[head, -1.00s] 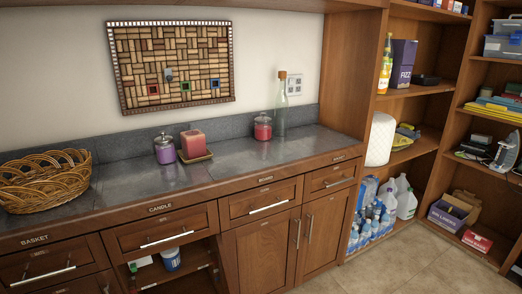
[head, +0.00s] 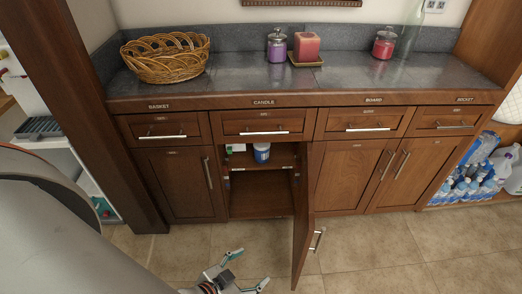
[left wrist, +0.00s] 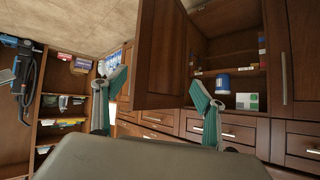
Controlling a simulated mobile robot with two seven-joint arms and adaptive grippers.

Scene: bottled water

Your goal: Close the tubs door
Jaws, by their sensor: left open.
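The brown wooden door (head: 303,225) of the cabinet under the candle label stands open, swung out toward me from its right side. Its metal handle (head: 319,240) is on the right-facing side. A blue-and-white tub (head: 262,153) stands on the shelf inside. My left gripper (head: 247,272) is open and empty, low above the floor, to the left of the door and apart from it. In the left wrist view, the door (left wrist: 163,55) shows between the open fingers, farther off, and the tub (left wrist: 222,84) shows beyond. My right gripper is not in view.
The neighbouring cabinet doors (head: 179,186) and the drawers are shut. A counter (head: 225,82) holds a wicker basket (head: 165,58) and candles. A wooden post (head: 95,120) stands at left. Water bottles (head: 470,183) are at right. The tiled floor before the cabinets is clear.

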